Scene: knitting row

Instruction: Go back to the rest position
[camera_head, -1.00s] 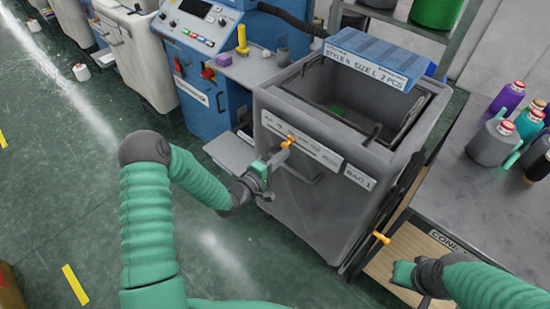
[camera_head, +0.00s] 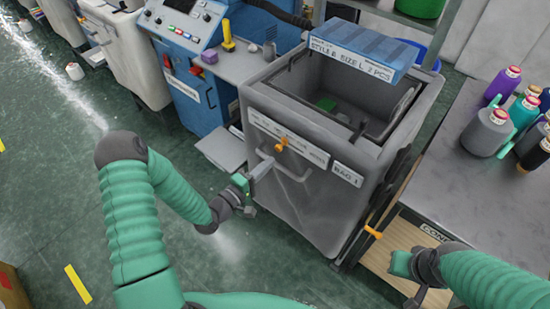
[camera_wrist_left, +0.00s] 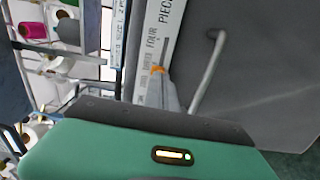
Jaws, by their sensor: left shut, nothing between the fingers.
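My left gripper (camera_head: 262,169) is in front of the grey bin (camera_head: 315,212), close to its front label strip. Its fingers are together with nothing between them. In the left wrist view the grey fingers (camera_wrist_left: 165,92) point at the label strip and a small orange tab. That orange tab (camera_head: 281,145) sits on the bin's label strip. The gripper tip looks just below the tab; I cannot tell whether it touches the bin. My right gripper (camera_head: 400,264) is low at the right, by the wooden box front under the table; its fingers cannot be made out.
A blue box (camera_head: 362,50) lies across the bin's back rim. A grey table (camera_head: 455,192) with several thread cones (camera_head: 488,133) is at the right. A blue machine (camera_head: 196,95) stands behind at the left.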

